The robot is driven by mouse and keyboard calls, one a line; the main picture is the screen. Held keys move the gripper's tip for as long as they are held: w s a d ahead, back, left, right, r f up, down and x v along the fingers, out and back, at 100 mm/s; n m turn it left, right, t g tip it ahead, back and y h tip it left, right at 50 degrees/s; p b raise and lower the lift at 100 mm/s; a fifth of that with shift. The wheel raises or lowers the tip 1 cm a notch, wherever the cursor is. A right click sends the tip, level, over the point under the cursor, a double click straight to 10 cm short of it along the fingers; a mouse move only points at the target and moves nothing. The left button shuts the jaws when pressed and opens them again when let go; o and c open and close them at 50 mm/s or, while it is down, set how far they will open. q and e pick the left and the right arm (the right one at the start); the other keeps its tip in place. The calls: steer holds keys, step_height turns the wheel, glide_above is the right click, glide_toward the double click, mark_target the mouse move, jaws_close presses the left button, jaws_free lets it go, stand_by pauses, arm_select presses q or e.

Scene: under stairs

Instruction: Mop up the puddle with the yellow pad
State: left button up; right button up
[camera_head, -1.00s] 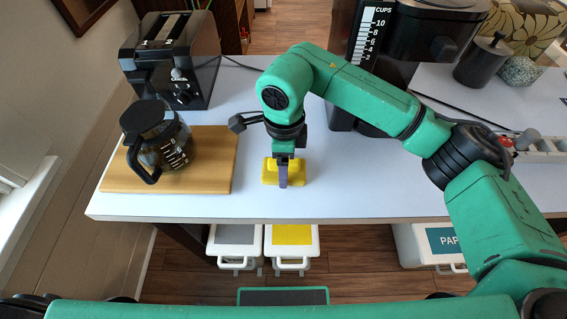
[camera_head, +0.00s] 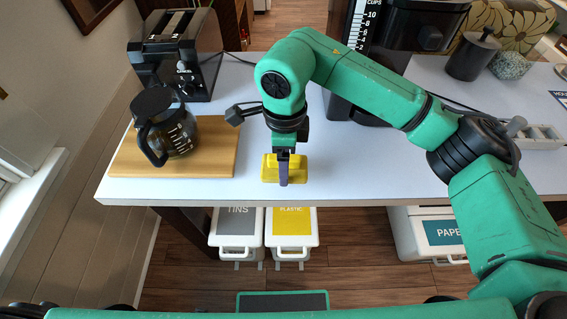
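The yellow pad (camera_head: 270,168) lies on or just above the white counter (camera_head: 345,180) near its front edge. My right gripper (camera_head: 284,172) is above it, pointing down, with a finger in front of the pad's middle; it appears shut on the pad. No puddle shows clearly; any liquid under the pad or behind my arm is hidden. My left gripper is not in view.
A glass coffee pot (camera_head: 168,135) stands on a wooden board (camera_head: 215,155) at the left. A black toaster (camera_head: 180,60) is behind it. A coffee maker (camera_head: 400,50) stands behind my arm. Bins (camera_head: 290,232) sit under the counter.

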steer(key=shift+r+p, duration=1.05)
steer(key=shift+r, duration=1.4)
